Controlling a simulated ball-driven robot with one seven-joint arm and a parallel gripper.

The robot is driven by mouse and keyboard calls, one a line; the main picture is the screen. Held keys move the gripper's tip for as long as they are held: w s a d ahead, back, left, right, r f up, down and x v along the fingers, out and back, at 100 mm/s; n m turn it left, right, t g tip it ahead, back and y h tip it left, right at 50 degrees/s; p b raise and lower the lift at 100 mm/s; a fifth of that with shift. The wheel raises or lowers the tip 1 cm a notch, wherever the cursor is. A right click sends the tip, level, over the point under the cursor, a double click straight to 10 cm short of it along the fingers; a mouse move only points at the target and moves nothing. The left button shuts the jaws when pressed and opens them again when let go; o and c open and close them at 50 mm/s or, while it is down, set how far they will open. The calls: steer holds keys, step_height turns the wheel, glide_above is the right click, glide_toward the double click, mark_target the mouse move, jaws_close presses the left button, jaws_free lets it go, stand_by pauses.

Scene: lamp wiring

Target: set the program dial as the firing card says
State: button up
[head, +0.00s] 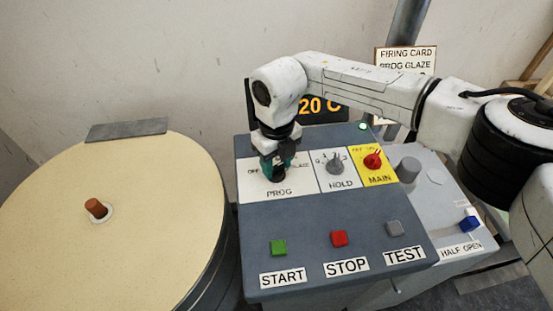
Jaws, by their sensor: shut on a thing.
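The firing card (405,59) hangs at the back right and reads "FIRING CARD, PROG GLAZE"; my arm hides its lower lines. The program dial's white plate (253,185), marked PROG, is on the left of the grey control panel. "OFF" shows at its left, and other marks are partly covered. My gripper (276,172) points down over the plate and is shut on the program dial. The dial is hidden by the gripper, so I cannot tell where its pointer stands.
The grey HOLD dial (336,164) and red MAIN switch (373,161) sit close to the right. START (278,248), STOP (339,238) and TEST (394,228) buttons are in front. A display (325,109) ending "20 C" stands behind. A round kiln lid (140,220) is at left.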

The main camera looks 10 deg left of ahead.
mark_target(277, 166)
steer(key=shift+w+r+m, duration=0.1)
steer(key=shift+m, duration=0.4)
steer(key=o, duration=1.1)
steer(key=shift+c, duration=0.2)
step_height(277, 166, up, 11)
steer(key=b, duration=0.1)
steer(key=shift+b, duration=0.4)
